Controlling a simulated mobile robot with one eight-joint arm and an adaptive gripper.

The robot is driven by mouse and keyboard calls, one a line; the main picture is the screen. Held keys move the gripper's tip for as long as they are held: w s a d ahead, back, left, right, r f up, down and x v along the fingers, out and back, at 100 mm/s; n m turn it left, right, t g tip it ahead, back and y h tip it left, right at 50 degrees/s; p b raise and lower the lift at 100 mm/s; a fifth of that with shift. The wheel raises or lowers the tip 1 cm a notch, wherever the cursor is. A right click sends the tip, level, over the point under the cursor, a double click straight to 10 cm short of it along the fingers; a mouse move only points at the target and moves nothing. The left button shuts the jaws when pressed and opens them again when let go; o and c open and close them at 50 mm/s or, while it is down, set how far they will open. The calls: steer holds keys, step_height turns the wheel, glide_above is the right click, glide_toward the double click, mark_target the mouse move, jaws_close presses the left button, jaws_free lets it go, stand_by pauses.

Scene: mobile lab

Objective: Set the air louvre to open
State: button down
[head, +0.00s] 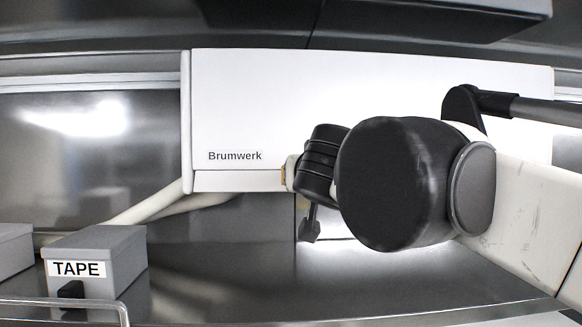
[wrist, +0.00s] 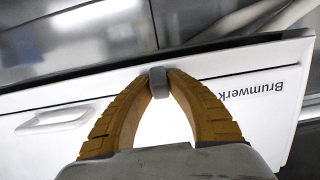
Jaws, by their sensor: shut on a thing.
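The air unit (head: 260,105) is a long white box marked "Brumwerk" on the wall; its front also shows upside down in the wrist view (wrist: 250,125). A narrow white strip, seemingly the louvre (head: 235,181), runs along its lower edge; it also shows in the wrist view (wrist: 235,62). A small grey tab (wrist: 158,86) sits on this strip. My gripper (wrist: 158,76) has its two tan fingers shut on the tab, one on each side. In the head view my gripper (head: 286,177) is at the unit's lower edge, and my wrist hides the tab. I cannot tell the louvre's exact angle.
A pale pipe (head: 150,205) runs down from the unit's left end. A grey box labelled "TAPE" (head: 120,252) stands at the lower left behind a metal rail (head: 122,308). A long white recess or handle (wrist: 55,117) is on the unit's front. Space below the unit looks clear.

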steer(key=shift+r+g+p, duration=0.15)
steer(key=shift+g+p, duration=0.4)
steer(key=shift+g, duration=0.25)
steer(key=c, duration=1.6)
jaws_free()
steer(key=v, duration=1.2)
